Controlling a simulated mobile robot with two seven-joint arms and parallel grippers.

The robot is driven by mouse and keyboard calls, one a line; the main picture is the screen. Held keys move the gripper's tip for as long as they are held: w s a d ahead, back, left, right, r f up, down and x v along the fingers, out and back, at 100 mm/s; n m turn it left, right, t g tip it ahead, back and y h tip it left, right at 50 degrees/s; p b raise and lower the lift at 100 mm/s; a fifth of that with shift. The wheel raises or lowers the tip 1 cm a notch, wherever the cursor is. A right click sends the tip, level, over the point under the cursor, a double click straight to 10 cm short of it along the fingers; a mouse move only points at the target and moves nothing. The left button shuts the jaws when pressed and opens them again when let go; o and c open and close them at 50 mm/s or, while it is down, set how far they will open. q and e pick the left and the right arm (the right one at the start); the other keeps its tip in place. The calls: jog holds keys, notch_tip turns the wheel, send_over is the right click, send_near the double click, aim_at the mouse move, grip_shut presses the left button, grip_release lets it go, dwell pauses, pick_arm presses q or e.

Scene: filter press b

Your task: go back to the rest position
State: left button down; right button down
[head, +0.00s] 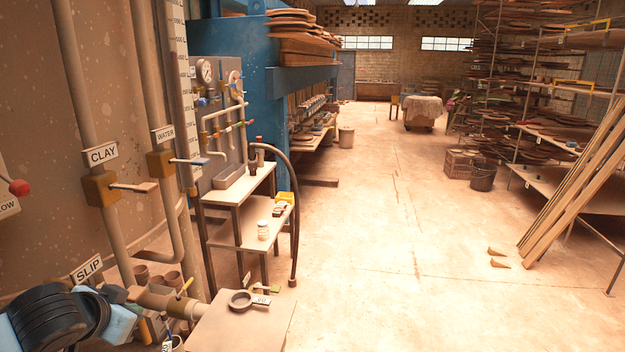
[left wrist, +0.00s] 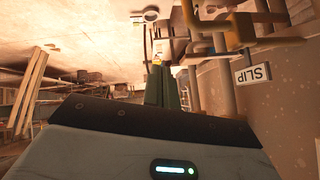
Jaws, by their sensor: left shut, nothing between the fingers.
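My left gripper (left wrist: 163,70) is shut and empty. It shows in the left wrist view with its two dark green fingers side by side, beyond the black and grey wrist housing. In the head view my left arm comes in at the lower left corner, close to the pipe with the SLIP sign (head: 87,268). That sign also shows, upside down, in the left wrist view (left wrist: 253,75). The fingers seem apart from the pipework, but how far cannot be told. My right gripper is in neither view.
Pipes with CLAY (head: 102,153) and WATER (head: 164,134) signs and lever valves stand close on the left. A small bench (head: 248,235) and a hanging dark hose (head: 295,220) are beyond them. A low table (head: 215,325) stands in front. Open floor (head: 400,270) lies to the right.

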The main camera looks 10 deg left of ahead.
pick_arm(q)
jog(key=s+d+f+h, duration=0.1)
jog(key=d+f, duration=0.3)
jog(key=f, duration=0.3)
jog(key=s+d+f+h, duration=0.2)
jog(key=d+f, duration=0.1)
jog(key=f, duration=0.4)
jog(key=s+d+f, duration=0.5)
jog(key=s+f, duration=0.5)
jog(key=s+d+f+n, duration=0.1)
jog(key=s+d+f, duration=0.4)
jog(key=s+f, duration=0.4)
jog(key=shift+s+d+f, duration=0.35)
jog(key=shift+s+d, duration=0.05)
jog(key=shift+s, duration=0.8)
